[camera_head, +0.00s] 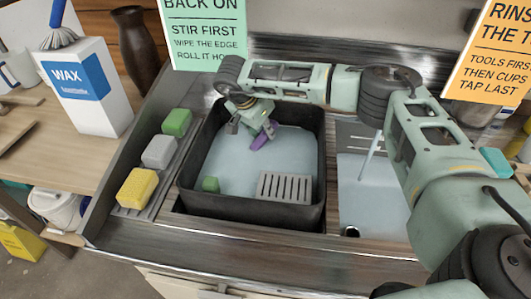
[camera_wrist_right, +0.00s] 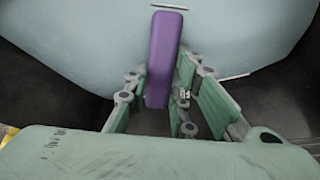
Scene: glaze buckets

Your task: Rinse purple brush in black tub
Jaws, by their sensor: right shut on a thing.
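The black tub (camera_head: 310,212) stands in the counter with pale bluish water (camera_head: 225,165) in it. My right gripper (camera_head: 256,128) reaches over the back of the tub and is shut on the purple brush (camera_head: 262,139). In the right wrist view the brush's purple handle (camera_wrist_right: 165,55) stands between the fingers of the gripper (camera_wrist_right: 158,98) and points away over the water. The brush's bristles cannot be made out, and I cannot tell whether it touches the water. My left gripper is not in view.
A second basin (camera_head: 370,195) lies right.

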